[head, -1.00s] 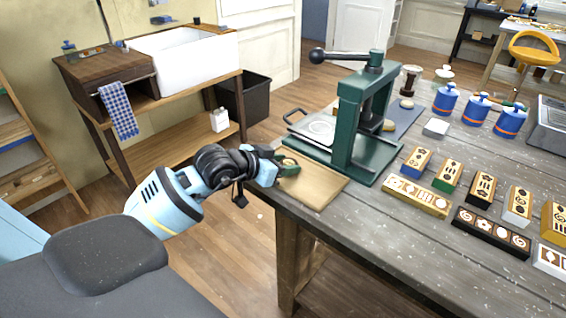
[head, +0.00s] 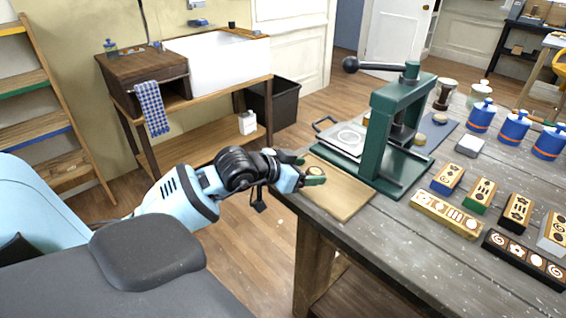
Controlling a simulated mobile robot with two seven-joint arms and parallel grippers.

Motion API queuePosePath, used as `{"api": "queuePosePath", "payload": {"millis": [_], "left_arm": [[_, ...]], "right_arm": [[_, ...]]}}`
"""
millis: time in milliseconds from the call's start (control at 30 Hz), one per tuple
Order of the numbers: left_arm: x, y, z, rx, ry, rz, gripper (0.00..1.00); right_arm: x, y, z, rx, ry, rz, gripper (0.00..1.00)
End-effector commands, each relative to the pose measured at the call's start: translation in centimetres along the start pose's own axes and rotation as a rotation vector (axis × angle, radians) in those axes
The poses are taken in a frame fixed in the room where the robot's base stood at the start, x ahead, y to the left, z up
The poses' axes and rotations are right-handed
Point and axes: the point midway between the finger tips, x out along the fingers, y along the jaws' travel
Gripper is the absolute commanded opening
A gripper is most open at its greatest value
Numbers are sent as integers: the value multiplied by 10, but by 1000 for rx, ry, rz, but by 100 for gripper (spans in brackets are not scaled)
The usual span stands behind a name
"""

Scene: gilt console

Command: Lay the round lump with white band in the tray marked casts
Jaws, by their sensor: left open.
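Another roundish lump (head: 440,119) lies on the blue-grey mat (head: 452,130) behind the press, and one more (head: 419,139) shows beside the press. A pale flat tray (head: 345,138) with a dark handle sits left of the press. I can read no "casts" marking. My right gripper is not in view.
A dark green press (head: 393,125) with a long lever stands beyond the board. Several patterned blocks, among them a long yellow one (head: 447,215), and blue canisters (head: 481,116) occupy the right side. The table's left edge runs beneath my gripper.

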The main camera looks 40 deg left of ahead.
Motion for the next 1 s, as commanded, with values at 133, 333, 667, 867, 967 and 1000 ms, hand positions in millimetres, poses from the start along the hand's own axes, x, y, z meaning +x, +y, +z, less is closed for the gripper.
{"api": "queuePosePath", "payload": {"millis": [133,333,667,867,967,1000], "left_arm": [[-26,0,4,5,-7,0,65],[-58,0,4,2,-7,1,65],[-92,0,2,0,-3,1,65],[-101,1,1,0,-3,2,65],[-102,1,1,1,-2,3,65],[-103,1,0,1,-2,3,65]], "right_arm": [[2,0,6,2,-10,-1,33],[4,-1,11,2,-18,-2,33],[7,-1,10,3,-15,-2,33],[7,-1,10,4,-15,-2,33],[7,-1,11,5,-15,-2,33],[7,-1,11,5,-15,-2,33]]}}
